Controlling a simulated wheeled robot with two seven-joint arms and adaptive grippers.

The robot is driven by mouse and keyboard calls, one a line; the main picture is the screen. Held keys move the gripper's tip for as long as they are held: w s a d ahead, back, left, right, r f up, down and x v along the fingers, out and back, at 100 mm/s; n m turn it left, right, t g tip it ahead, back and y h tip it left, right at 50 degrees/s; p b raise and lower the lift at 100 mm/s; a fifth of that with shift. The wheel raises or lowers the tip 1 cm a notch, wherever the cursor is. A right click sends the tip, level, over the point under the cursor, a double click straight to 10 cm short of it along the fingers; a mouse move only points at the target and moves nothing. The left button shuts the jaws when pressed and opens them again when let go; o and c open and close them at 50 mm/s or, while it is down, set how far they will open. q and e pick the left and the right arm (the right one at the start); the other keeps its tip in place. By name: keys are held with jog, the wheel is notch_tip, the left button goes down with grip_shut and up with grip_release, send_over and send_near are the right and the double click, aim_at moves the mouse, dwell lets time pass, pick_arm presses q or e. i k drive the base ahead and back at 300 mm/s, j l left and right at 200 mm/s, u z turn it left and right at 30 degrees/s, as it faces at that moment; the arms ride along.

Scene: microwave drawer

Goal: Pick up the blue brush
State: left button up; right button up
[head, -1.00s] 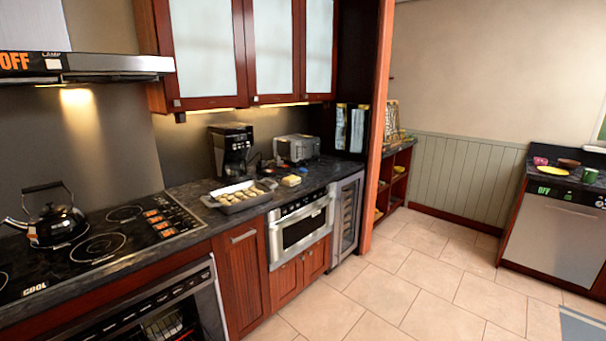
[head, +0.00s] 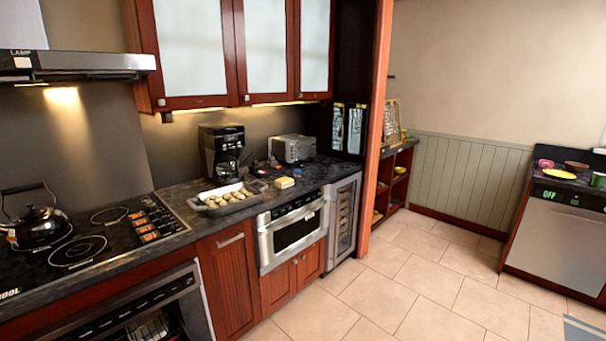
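I cannot make out a blue brush anywhere in the head view. Neither of my grippers is in the picture. The dark counter (head: 165,198) runs along the left wall. On it stand a tray of rolls (head: 228,198), a black coffee maker (head: 221,150), a silver toaster (head: 291,148) and a small yellow block (head: 285,183). Small dark items lie between the coffee maker and the toaster, too small to tell apart.
A stove with a black kettle (head: 35,222) is at the left. The microwave drawer (head: 293,233) is shut below the counter. A dishwasher (head: 556,243) stands at the right with dishes above it. The tiled floor (head: 400,290) between is clear.

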aim_at(297, 172)
jog(key=i+l, duration=0.35)
jog(key=l, duration=0.15)
jog(key=i+l, duration=0.3)
jog(key=l, duration=0.2)
jog(key=i+l, duration=0.35)
jog(key=l, duration=0.15)
jog(key=i+l, duration=0.55)
jog(key=i, duration=0.85)
jog(key=i+j, duration=0.65)
jog(key=j, duration=0.25)
jog(key=l+z, duration=0.05)
